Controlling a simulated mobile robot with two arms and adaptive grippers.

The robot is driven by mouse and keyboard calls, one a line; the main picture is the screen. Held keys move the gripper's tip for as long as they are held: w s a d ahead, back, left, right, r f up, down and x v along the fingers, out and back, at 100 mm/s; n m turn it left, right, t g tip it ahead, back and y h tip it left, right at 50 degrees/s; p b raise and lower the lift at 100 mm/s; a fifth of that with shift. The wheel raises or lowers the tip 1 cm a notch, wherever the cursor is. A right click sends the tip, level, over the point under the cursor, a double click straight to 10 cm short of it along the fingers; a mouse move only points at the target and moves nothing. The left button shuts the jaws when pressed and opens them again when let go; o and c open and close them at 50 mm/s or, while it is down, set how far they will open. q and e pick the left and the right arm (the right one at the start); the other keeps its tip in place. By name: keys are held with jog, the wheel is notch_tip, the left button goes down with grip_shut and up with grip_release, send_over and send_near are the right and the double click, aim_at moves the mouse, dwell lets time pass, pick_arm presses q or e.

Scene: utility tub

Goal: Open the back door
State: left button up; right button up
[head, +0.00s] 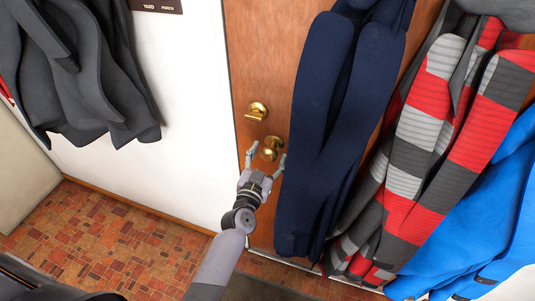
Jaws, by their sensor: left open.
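The back door (250,75) is brown wood and appears shut in its white frame. A brass round knob (272,147) sits near its left edge, with a brass deadbolt turn (257,110) above it. My left gripper (267,156) is open at the knob, one finger on each side of it. I cannot tell whether the fingers touch the knob. My right gripper is out of view.
A navy garment (325,120) hangs over the door just right of the knob. A red, grey and black checked garment (440,130) and a blue one (480,240) hang farther right. Dark grey coats (75,75) hang at left. The tiled floor (110,245) is clear at lower left.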

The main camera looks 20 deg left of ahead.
pick_arm(q)
jog(key=shift+w, duration=0.4)
jog(key=shift+c, duration=0.2)
grip_shut()
dwell(0.4)
